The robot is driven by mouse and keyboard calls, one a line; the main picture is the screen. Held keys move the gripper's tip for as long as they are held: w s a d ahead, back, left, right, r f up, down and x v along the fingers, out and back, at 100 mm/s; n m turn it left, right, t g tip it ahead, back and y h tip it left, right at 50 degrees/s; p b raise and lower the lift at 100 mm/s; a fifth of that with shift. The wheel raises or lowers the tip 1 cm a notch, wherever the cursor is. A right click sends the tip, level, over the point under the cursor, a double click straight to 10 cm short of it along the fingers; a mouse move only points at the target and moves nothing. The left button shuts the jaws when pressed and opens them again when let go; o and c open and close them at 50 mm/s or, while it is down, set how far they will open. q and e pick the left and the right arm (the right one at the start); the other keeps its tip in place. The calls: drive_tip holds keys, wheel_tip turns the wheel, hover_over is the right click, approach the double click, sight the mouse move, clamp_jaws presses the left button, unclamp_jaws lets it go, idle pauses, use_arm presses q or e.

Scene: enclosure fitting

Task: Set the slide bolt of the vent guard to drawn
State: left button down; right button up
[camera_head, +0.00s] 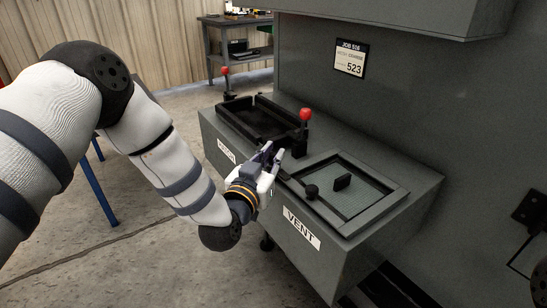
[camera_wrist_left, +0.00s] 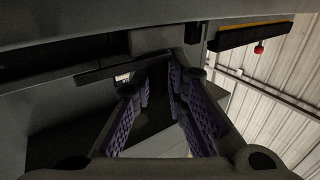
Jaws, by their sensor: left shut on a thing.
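The vent guard (camera_head: 375,205) is a grey frame around a mesh panel on top of the grey housing, above the VENT label (camera_head: 301,228). A black block handle (camera_head: 342,182) stands on its mesh. A round black knob (camera_head: 311,191) sits at its front left edge; I cannot tell whether it belongs to the slide bolt. My left gripper (camera_head: 272,157) is left of that knob and apart from it, between the guard and the black tray. In the left wrist view its purple-padded fingers (camera_wrist_left: 158,95) are shut on a part I cannot identify. My right gripper is not in view.
A black open tray (camera_head: 240,112) stands left of the guard. A red-knobbed lever (camera_head: 304,116) rises close behind my left gripper, and another red knob (camera_head: 225,71) is farther back. The tall grey cabinet wall (camera_head: 420,110) bounds the back. Open floor lies in front.

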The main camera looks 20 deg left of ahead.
use_arm(q)
drive_tip(key=w+a, duration=0.2)
drive_tip(key=a, duration=0.1)
drive_tip(key=shift+w+a, duration=0.15)
drive_tip(key=shift+w, duration=0.15)
drive_tip(key=shift+r, duration=0.1)
drive_tip(key=c, duration=1.6)
unclamp_jaws()
drive_tip(key=shift+w+a, duration=0.1)
drive_tip(key=shift+w, duration=0.05)
drive_tip(key=s, duration=1.2)
drive_tip(key=shift+a, duration=0.45)
